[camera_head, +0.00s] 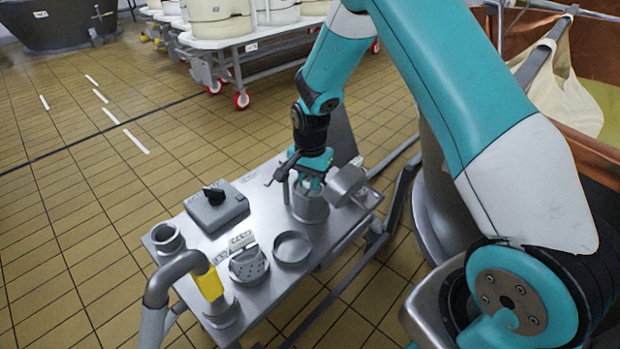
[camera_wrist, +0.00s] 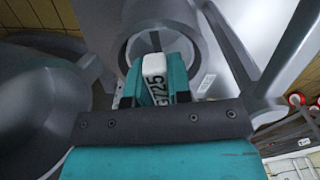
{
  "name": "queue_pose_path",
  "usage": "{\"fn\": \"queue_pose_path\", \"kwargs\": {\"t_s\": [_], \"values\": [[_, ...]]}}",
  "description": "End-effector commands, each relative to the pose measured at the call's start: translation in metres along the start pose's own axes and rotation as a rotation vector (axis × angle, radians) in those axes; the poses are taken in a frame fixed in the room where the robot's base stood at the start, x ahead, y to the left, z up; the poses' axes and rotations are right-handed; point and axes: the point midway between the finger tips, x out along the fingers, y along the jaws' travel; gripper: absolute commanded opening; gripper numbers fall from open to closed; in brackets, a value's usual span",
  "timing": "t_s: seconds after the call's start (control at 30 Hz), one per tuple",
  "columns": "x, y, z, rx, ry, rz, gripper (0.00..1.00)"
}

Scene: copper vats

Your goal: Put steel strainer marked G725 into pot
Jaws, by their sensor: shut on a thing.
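My gripper (camera_head: 312,178) points down at the mouth of the grey metal pot (camera_head: 308,208) on the steel table. In the wrist view, my gripper (camera_wrist: 158,80) has its teal fingers shut on the white tag of the steel strainer marked G725 (camera_wrist: 156,84). The round grey wall of the pot (camera_wrist: 125,35) surrounds the view just beyond the fingertips. The strainer's body is mostly hidden by the fingers and pot, so I cannot tell how deep it sits. The pot's lid (camera_head: 348,182) appears tilted open at its right.
The steel table (camera_head: 255,225) also holds a perforated strainer (camera_head: 249,265) with a white tag, a round ring (camera_head: 292,248), a grey box with a black knob (camera_head: 216,206) and a small cup (camera_head: 167,239). A pipe with a yellow grip (camera_head: 208,283) stands at the front left.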

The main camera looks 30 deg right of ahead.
Motion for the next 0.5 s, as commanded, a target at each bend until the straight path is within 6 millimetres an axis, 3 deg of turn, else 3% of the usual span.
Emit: {"fn": "queue_pose_path", "kwargs": {"t_s": [0.03,0.4,0.43,0.5], "values": [[0.0069,0.0017,-0.0001,0.002,-0.003,0.005,0.0],[0.0107,0.0033,-0.0012,0.005,-0.004,0.007,0.0],[0.0107,0.0033,-0.0013,0.005,-0.004,0.007,0.21],[0.0109,0.0033,-0.0013,0.005,-0.004,0.007,0.37]]}}
